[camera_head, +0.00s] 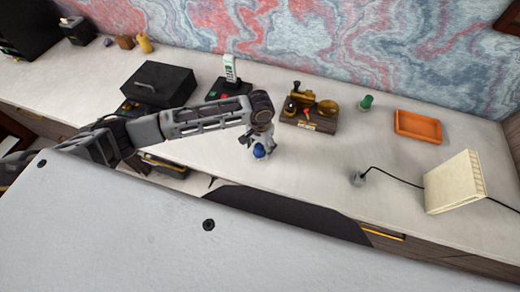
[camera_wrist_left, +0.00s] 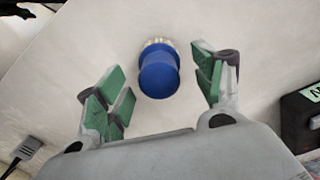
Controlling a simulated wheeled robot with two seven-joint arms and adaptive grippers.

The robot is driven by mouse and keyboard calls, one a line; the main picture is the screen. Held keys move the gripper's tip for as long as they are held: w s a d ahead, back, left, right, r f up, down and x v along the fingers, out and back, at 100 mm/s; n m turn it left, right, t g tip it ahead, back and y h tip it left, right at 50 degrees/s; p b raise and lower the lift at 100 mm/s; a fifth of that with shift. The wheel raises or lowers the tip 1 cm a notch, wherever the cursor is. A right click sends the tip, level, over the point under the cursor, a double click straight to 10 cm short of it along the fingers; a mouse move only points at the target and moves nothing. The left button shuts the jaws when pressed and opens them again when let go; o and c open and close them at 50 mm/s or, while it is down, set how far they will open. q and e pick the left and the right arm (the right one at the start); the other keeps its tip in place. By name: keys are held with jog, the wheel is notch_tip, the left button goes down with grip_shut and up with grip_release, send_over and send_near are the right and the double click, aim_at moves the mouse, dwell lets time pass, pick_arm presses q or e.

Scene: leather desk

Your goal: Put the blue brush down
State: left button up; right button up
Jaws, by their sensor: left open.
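The blue brush (camera_head: 259,151) is on the light desk (camera_head: 320,170), under my left gripper in the head view. In the left wrist view the brush (camera_wrist_left: 158,72) shows a round blue handle with pale bristles at its far end. My left gripper (camera_head: 259,142) points down over it. In the wrist view the green-padded fingers of the gripper (camera_wrist_left: 158,85) are spread wide, with the brush between them and a gap on each side. My right gripper is not in view.
A black box (camera_head: 158,84) and a card terminal (camera_head: 230,88) stand left of the gripper. A wooden stand with brass items (camera_head: 310,122), a green object (camera_head: 366,102) and an orange tray (camera_head: 418,126) are to the right. A cream box (camera_head: 455,182) and a cable lie near the right front.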

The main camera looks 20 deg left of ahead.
aim_at(260, 146)
pick_arm(q)
notch_tip(260, 146, up, 9)
jog(key=shift+f, duration=0.15)
dwell(0.4)
jog(key=shift+s, duration=0.1)
dwell(0.6)
